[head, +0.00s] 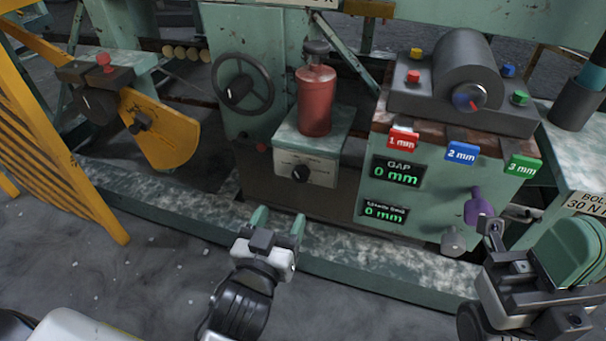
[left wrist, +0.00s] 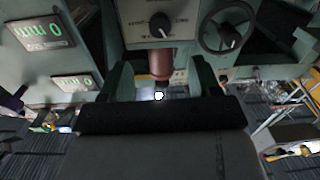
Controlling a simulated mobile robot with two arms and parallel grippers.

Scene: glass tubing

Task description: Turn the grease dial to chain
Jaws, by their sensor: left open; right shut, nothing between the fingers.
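The grease dial is a small black knob (head: 300,173) on a pale panel (head: 322,172) under a red cylinder (head: 316,100). It also shows near the top of the left wrist view (left wrist: 160,22), which is upside down. Small lettering flanks the knob; I cannot read its setting surely. My left gripper (head: 279,220) is open and empty, in front of and below the dial, apart from it. Its two green fingers also show in the left wrist view (left wrist: 162,80). My right gripper (head: 570,248) is shut and empty at the lower right, far from the dial.
A handwheel (head: 242,84) is left of the red cylinder. A cabinet with GAP display (head: 397,172), coloured tags and a purple lever (head: 478,203) stands right. A yellow guard (head: 165,130) and yellow fence (head: 65,130) are left. A low green beam (head: 350,262) crosses in front.

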